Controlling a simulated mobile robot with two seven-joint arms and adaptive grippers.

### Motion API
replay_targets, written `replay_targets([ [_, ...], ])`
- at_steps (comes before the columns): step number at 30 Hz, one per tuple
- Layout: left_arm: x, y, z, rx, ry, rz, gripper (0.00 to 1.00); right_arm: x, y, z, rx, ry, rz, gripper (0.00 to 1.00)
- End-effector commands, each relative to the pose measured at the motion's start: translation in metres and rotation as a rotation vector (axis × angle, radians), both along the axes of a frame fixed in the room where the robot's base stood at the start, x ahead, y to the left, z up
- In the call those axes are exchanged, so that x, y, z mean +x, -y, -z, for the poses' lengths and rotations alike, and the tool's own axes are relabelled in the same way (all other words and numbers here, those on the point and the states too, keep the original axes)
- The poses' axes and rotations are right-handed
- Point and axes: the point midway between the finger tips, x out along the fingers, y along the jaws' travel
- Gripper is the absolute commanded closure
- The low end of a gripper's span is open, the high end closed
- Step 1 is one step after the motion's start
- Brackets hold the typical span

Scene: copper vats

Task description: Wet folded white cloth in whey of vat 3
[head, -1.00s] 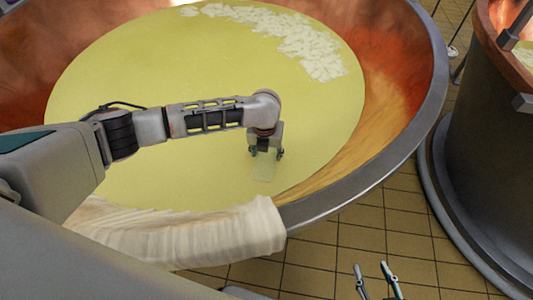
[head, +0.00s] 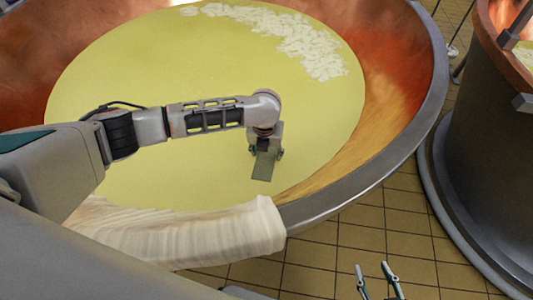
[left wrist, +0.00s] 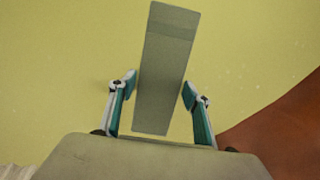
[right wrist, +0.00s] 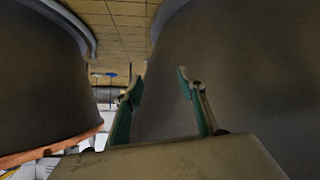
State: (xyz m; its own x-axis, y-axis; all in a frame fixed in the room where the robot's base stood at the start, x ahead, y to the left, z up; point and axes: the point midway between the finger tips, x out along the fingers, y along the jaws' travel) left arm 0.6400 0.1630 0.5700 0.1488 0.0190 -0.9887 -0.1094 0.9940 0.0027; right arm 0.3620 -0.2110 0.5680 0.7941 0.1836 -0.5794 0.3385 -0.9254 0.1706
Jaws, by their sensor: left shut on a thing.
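The folded cloth (head: 263,165) is a narrow strip, now dark grey-green, held by my left gripper (head: 265,150) above the near right part of the whey (head: 200,80). In the left wrist view the cloth (left wrist: 167,65) runs lengthwise between the fingers of my left gripper (left wrist: 159,88). The whey is yellow and fills the large copper vat (head: 385,70); no number shows on it. My right gripper (head: 377,282) is outside the vat, low over the floor. In the right wrist view its fingers (right wrist: 161,82) stand apart with nothing between them.
White curd pieces (head: 310,45) float at the far right of the whey. A larger pale cloth (head: 190,238) drapes over the near rim. The grey vat rim (head: 350,200) curves round the right. A second vat (head: 480,140) stands at right, with tiled floor (head: 390,225) between.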

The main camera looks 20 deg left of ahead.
Motion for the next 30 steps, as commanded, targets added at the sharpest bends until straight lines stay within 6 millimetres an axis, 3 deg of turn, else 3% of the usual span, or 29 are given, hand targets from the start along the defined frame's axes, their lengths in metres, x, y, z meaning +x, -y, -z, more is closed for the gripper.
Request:
replay_targets([
  [12,0.001,0.000,-0.004,-0.001,0.004,0.000,0.79,0.002,-0.001,-0.003,0.003,0.004,0.003,0.60],
  [18,0.004,0.000,-0.030,0.000,0.012,-0.001,0.79,0.009,-0.001,-0.018,0.005,0.024,0.010,0.60],
  [24,0.003,0.000,-0.051,-0.001,0.010,-0.001,0.79,-0.002,0.003,-0.012,0.002,-0.006,0.023,0.60],
  [30,0.003,0.000,-0.071,-0.001,0.009,-0.001,0.79,-0.002,0.003,-0.020,0.011,-0.003,0.026,0.60],
])
